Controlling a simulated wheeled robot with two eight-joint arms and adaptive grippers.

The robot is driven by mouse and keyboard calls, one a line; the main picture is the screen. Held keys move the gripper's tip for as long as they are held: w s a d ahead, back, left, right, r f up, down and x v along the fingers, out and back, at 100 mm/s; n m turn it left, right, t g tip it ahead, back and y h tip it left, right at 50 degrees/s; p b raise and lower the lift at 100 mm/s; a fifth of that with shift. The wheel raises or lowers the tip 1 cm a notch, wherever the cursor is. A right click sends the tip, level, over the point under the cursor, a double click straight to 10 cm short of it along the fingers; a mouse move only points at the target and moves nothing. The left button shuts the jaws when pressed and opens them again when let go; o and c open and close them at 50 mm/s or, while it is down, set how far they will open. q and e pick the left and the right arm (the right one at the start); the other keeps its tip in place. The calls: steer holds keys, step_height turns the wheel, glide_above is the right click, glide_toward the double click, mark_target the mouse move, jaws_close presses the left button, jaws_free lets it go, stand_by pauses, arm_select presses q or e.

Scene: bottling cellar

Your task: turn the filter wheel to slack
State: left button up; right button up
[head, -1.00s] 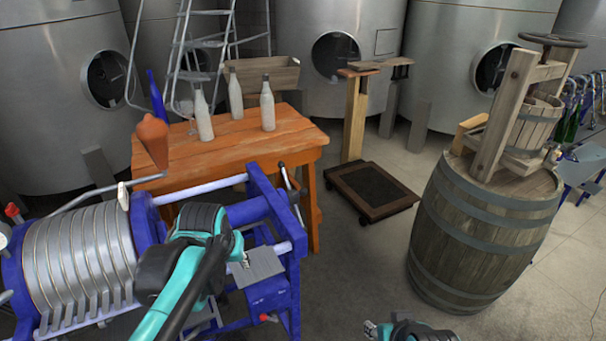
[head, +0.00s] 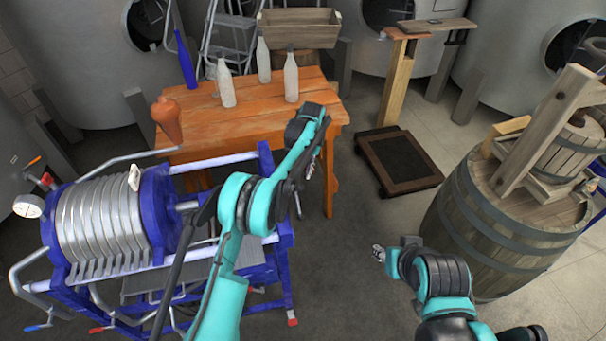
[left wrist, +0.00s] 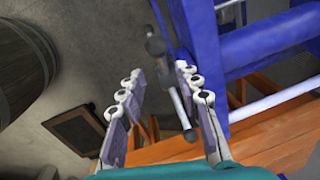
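The filter press has a blue frame (head: 283,240) and a stack of silver plates (head: 100,220), at the left in the head view. Its wheel looks like a grey bar handle with a dark hub (left wrist: 156,46) beside the blue end frame in the left wrist view. In the head view only a short bit of the bar (head: 298,206) shows past my left arm. My left gripper (head: 315,160) is open at the press's right end; in its wrist view the fingers (left wrist: 159,74) are apart, with the bar showing between them. Contact cannot be told. My right gripper (head: 378,253) is low at centre right, away from the press; its fingers are too small to judge.
An orange wooden table (head: 205,128) with bottles stands behind the press. A platform scale (head: 398,160) and a barrel (head: 490,225) stand to the right. Open floor lies between press and barrel.

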mark_target(298, 186)
arm_select(q)
steer(key=f, duration=0.5)
steer(key=a+f, duration=0.1)
steer(key=f, duration=0.1)
steer(key=shift+s+a+f, duration=0.1)
steer(key=shift+s+f, duration=0.05)
steer(key=shift+f, duration=0.25)
jaws_close()
